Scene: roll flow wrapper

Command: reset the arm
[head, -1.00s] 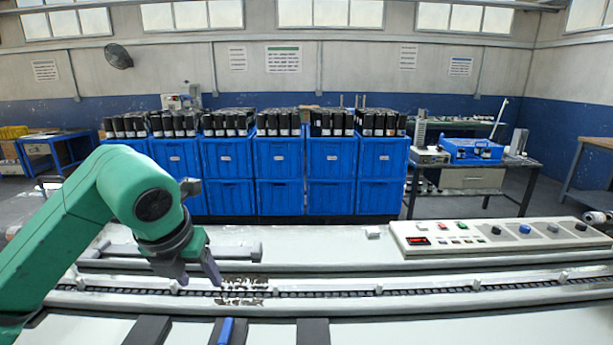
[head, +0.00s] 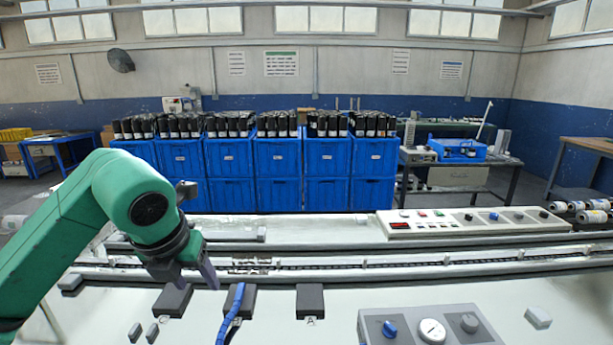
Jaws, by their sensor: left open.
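My left arm, green, comes in from the left in the head view. Its dark left gripper (head: 191,278) points down over the near side of the conveyor, open, with nothing seen between its fingers. Its fingertips show just above or in front of a dark block (head: 172,300); I cannot tell whether they touch it. My right gripper is not in view.
The chain conveyor (head: 400,264) runs across the machine. A blue cable (head: 233,312) rises near the gripper. Stacked blue crates (head: 278,170) stand behind.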

